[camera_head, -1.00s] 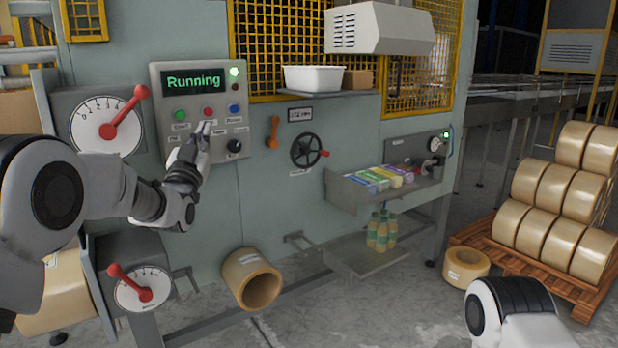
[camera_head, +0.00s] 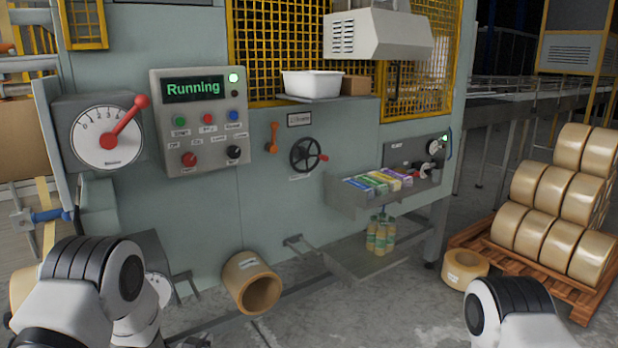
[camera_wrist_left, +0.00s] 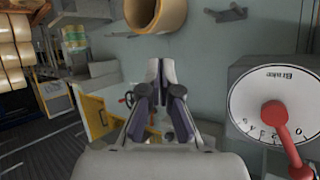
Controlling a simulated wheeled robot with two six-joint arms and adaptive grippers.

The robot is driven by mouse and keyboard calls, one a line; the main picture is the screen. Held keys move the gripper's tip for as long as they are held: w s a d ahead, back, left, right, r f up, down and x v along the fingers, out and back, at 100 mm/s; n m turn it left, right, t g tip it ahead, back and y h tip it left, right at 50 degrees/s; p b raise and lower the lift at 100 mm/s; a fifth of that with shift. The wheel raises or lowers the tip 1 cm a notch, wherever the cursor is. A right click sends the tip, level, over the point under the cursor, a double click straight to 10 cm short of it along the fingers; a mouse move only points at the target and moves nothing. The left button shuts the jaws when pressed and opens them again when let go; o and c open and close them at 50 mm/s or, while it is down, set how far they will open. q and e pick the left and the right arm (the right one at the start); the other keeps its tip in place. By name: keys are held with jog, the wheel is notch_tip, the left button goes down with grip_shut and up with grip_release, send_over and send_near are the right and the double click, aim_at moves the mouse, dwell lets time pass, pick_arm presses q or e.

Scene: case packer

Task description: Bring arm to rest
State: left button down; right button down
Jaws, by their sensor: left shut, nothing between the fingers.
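My left arm (camera_head: 85,290) is folded low at the bottom left in the head view, clear of the control panel. Its gripper (camera_wrist_left: 161,68) shows best in the left wrist view, where the fingers are together with nothing between them. That view is upside down, with a white dial with a red lever (camera_wrist_left: 275,112) to the right of the gripper and apart from it. My right arm (camera_head: 515,312) shows at the bottom right of the head view; its gripper is out of frame.
The control panel (camera_head: 203,140) reads "Running". Left of it is a dial with a red lever (camera_head: 107,137). A shelf with coloured packs (camera_head: 345,197) juts out. A pallet (camera_head: 560,283) of rolls stands right.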

pick_arm(q)
jog(key=s+f+g, duration=0.4)
jog(key=s+f, duration=0.6)
jog(key=s, duration=0.3)
jog(key=s+f+n+g, duration=0.2)
jog(key=s+g, duration=0.7)
jog(key=s, duration=2)
jog(key=shift+f+p, duration=0.3)
jog(key=shift+f, duration=0.45)
jog(key=shift+a, duration=0.1)
